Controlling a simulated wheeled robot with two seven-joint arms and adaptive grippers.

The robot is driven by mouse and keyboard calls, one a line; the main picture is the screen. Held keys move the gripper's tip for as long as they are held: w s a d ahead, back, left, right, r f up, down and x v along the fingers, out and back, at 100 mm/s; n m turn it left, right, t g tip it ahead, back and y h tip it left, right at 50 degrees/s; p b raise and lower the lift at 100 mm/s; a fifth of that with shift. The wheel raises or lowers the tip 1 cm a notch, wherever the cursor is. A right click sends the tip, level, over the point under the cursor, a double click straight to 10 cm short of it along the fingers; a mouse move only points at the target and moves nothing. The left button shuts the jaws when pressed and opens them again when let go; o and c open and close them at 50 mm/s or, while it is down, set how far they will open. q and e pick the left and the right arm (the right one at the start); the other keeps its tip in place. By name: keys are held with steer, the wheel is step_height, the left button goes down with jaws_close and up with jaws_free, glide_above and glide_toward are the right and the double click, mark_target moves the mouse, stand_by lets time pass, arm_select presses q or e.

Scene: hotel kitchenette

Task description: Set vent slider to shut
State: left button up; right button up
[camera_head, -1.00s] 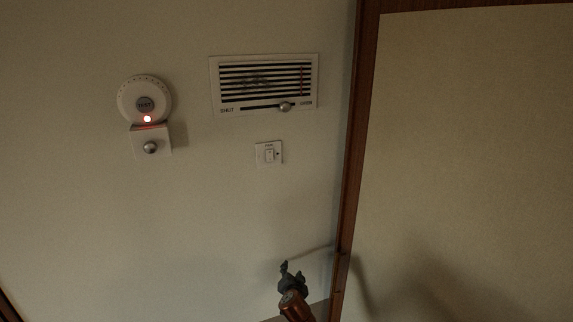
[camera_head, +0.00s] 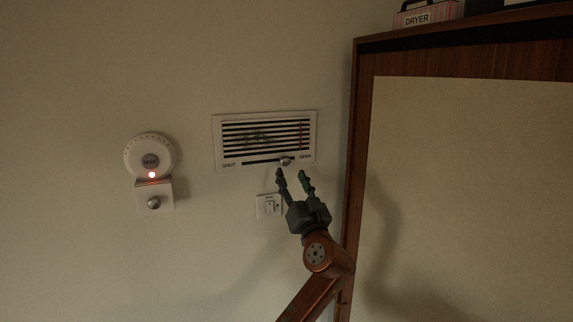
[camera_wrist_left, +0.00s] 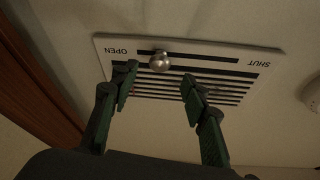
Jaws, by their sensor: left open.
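The vent (camera_head: 265,139) is a white wall plate with dark slats and a slot along its bottom, marked SHUT at left and OPEN at right. Its round metal slider knob (camera_head: 286,161) sits near the OPEN end. My left gripper (camera_head: 292,172) is open and empty just below the knob. In the left wrist view the vent plate (camera_wrist_left: 272,52) appears upside down. There the knob (camera_wrist_left: 159,62) shows between and beyond the open fingers of my left gripper (camera_wrist_left: 158,80), nearer the finger on the OPEN side. I cannot tell the exact gap. My right gripper is not in view.
A switch plate (camera_head: 267,206) is on the wall below the vent, partly beside my gripper. A round TEST alarm (camera_head: 149,155) with a red light and a knob box (camera_head: 154,196) are to the left. A wooden cabinet (camera_head: 362,150) stands close at right, with a DRYER box (camera_head: 428,16) on top.

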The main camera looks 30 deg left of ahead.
mark_target(286, 164)
arm_select(q)
steer(key=p+x, duration=0.2)
steer(key=x, duration=0.4)
steer(key=shift+f, duration=0.1)
jaws_close()
stand_by(0.4)
